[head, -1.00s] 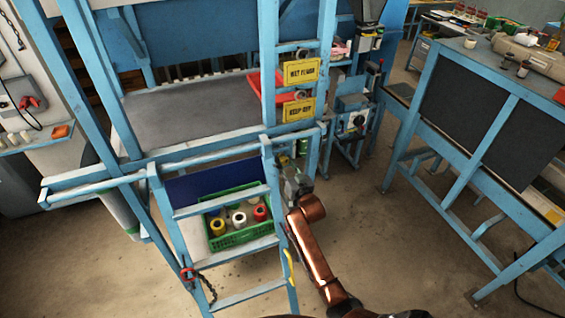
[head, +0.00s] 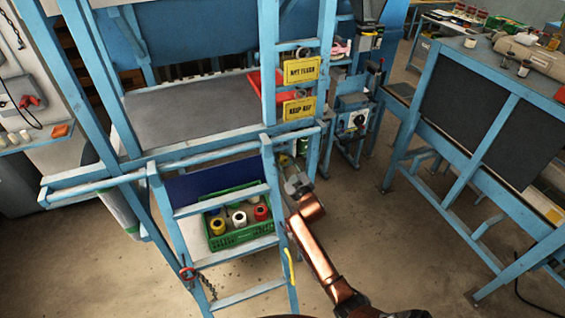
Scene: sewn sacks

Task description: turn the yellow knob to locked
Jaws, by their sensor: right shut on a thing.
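My right gripper (head: 293,182) is at the right post of the blue ladder-like gate (head: 268,170), below the yellow signs. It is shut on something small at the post. Its fingertips and what they hold are too small and too covered to make out. I see no plain yellow knob; it may be hidden at the gripper. My left gripper is not in view.
A green crate (head: 240,234) with several thread cones stands behind the gate rungs. Two yellow signs (head: 301,70) hang on the blue upright above. A box with a dark rotary switch (head: 356,120) stands farther back. The floor to the right (head: 375,225) is clear.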

